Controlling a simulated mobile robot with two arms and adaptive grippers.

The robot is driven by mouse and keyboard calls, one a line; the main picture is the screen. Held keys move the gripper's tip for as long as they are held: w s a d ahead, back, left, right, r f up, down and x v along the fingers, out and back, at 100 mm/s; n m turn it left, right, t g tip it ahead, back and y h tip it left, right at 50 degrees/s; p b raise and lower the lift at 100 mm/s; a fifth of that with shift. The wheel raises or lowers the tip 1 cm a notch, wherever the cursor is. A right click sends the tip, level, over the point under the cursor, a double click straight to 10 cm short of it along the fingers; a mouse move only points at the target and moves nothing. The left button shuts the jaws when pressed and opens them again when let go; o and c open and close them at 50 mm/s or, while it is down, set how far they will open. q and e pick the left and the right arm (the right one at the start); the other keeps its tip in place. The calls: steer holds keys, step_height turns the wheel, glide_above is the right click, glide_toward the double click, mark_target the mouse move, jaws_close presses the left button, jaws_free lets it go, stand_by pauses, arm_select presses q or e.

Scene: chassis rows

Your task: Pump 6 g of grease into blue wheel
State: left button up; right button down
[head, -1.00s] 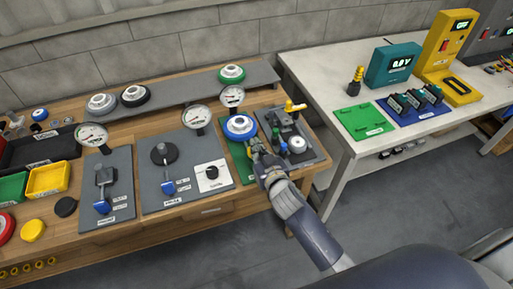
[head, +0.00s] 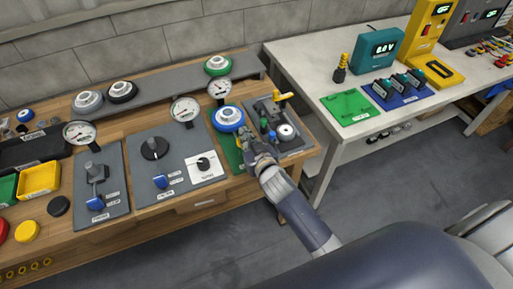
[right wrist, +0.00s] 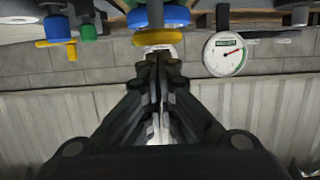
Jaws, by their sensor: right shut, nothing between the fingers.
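The blue wheel (head: 229,118), a blue ring with a white hub, sits on the green station plate (head: 222,148) in front of a dial gauge (head: 219,89). My right gripper (head: 248,147) is just in front and to the right of it, shut and empty. In the right wrist view the closed fingers (right wrist: 158,62) point at the blue wheel's edge (right wrist: 176,16), with a yellow part (right wrist: 156,38) under it. I cannot tell whether the fingertips touch anything. The gripper hides part of the green plate. The left gripper is out of view.
A grey plate (head: 295,147) with a yellow-handled fixture (head: 284,97) stands right of the gripper. Grey stations with blue levers (head: 160,181) lie to the left. A shelf (head: 185,84) behind carries more wheels. A white table (head: 330,135) stands at right.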

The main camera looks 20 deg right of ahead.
arm_select(q)
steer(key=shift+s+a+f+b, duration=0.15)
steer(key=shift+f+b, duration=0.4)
steer(key=shift+b, duration=0.55)
arm_select(e)
steer(key=r+v, duration=0.1)
steer(key=v, duration=0.9)
steer(key=shift+r, duration=0.1)
